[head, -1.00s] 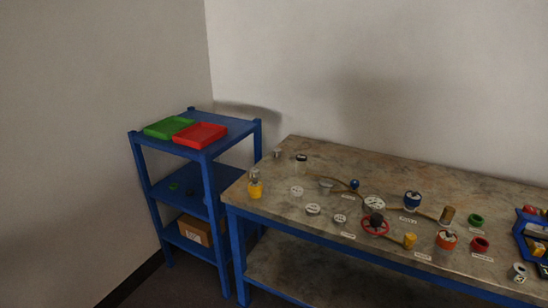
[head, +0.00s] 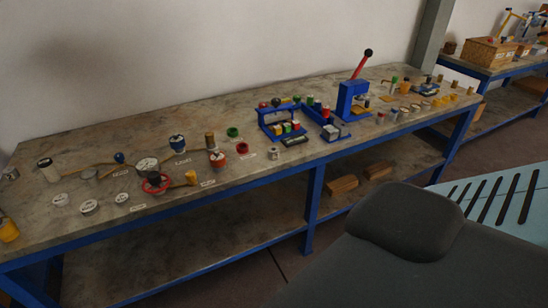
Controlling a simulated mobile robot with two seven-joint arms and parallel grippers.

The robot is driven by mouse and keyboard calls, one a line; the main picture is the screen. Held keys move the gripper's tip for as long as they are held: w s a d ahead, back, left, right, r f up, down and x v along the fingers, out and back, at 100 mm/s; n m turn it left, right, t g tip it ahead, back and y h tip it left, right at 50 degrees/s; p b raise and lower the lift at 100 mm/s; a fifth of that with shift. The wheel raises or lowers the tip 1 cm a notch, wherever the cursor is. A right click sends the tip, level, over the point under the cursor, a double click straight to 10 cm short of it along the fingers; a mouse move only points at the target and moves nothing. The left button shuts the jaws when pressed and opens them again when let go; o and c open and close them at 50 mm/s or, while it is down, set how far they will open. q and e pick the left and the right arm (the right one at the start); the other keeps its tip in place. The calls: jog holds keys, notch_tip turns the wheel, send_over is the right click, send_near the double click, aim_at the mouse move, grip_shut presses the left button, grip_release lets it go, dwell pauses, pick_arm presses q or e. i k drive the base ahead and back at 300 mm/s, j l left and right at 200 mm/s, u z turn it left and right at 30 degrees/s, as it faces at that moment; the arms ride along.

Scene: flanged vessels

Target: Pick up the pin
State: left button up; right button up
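I cannot single out the pin among the small parts on the long stone-topped workbench (head: 270,180). Several small parts stand near the bench's right end, too small to tell apart, beside a blue press (head: 346,100) with a red lever. Neither of my grippers shows in the head view.
A blue rack (head: 277,120) of coloured pieces stands mid-bench. A red handwheel (head: 157,183), a green ring (head: 232,132) and a red ring (head: 242,148) lie to its left. A dark grey padded seat (head: 405,220) stands in front at the right. Another table (head: 490,68) is behind right.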

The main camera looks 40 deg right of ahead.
aim_at(310, 98)
jog(key=z, duration=2.4)
jog(key=i+z, duration=0.1)
jog(key=z, duration=0.45)
jog(key=i, duration=2.7)
